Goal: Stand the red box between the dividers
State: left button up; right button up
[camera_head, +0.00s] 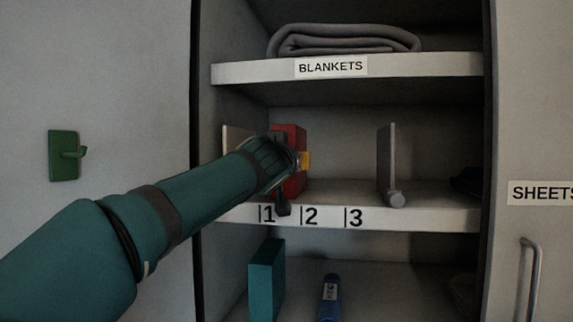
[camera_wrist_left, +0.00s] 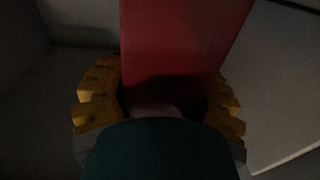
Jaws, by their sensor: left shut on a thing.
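The red box (camera_head: 297,140) is upright inside the middle shelf bay, above the marks 1 and 2. My left gripper (camera_head: 291,160) is shut on it, with a yellow finger showing on its right side. In the left wrist view the red box (camera_wrist_left: 180,40) stands between the yellow fingers of the gripper (camera_wrist_left: 163,92). A grey upright divider (camera_head: 387,155) stands apart to the right of the box. A pale panel (camera_head: 237,140), perhaps the other divider, is at the left, partly hidden by my arm. I cannot tell whether the box's base touches the shelf.
The shelf edge (camera_head: 420,217) carries the numbers 1, 2 and 3. Free room lies between the box and the grey divider. A BLANKETS shelf (camera_head: 430,66) with a folded grey blanket (camera_head: 345,40) is above. A teal box (camera_head: 266,280) and blue bottle (camera_head: 329,298) are below.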

pick_arm(q)
jog(key=shift+r, duration=0.1)
jog(key=o, duration=0.9)
jog(key=shift+f, duration=0.25)
jog(key=shift+c, duration=0.2)
jog(key=o, duration=0.5)
jog(key=shift+r, duration=0.1)
jog(key=shift+r, duration=0.15)
jog(key=s+a+b, duration=0.2)
jog(key=s+b, duration=0.3)
jog(key=s, duration=0.6)
jog(key=shift+s+a, duration=0.15)
jog(key=shift+s, duration=0.25)
